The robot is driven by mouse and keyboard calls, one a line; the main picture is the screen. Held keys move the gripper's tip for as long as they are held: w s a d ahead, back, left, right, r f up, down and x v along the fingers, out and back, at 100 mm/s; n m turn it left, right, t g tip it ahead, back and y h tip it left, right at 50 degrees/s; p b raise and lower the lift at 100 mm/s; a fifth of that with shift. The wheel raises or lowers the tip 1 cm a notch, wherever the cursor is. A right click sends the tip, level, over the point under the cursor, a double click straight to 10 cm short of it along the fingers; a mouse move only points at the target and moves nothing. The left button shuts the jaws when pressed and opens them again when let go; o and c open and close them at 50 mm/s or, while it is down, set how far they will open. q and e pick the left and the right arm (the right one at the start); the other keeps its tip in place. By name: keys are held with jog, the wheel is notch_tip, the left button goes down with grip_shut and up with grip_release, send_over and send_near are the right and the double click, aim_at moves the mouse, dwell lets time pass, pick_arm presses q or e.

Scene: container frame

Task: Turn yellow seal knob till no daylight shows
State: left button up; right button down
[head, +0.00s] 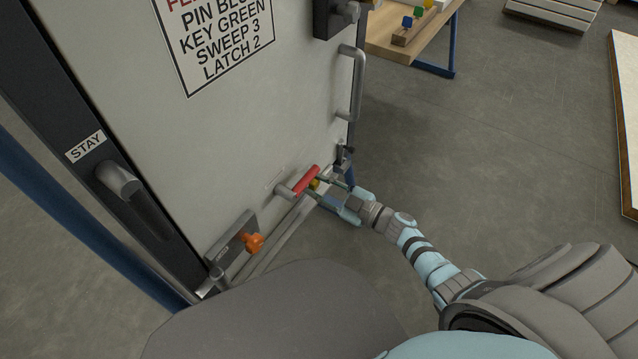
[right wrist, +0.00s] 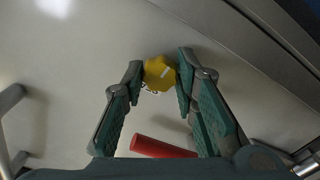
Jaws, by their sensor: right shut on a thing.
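The yellow seal knob (right wrist: 159,74) is a small faceted knob with a pale line on its face, low on the grey door panel. My right gripper (right wrist: 158,78) is shut on it, with one finger on each side. In the head view the knob (head: 314,184) is mostly hidden behind a red-handled lever (head: 306,181) and my right gripper (head: 327,188). The red lever also shows in the right wrist view (right wrist: 163,148), below the knob and between the fingers. Whether daylight shows at the seal cannot be told. My left gripper is not in view.
An orange knob (head: 253,243) sits on a bracket at the door's lower left. A vertical grab handle (head: 352,82) is at the door's right edge. A sign (head: 217,38) is above.

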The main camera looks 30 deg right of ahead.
jog(key=c, duration=1.3)
grip_release()
jog(key=shift+s+d, duration=0.1)
jog(key=v, duration=1.1)
jog(key=shift+s+d, duration=0.25)
jog(key=shift+s, duration=0.1)
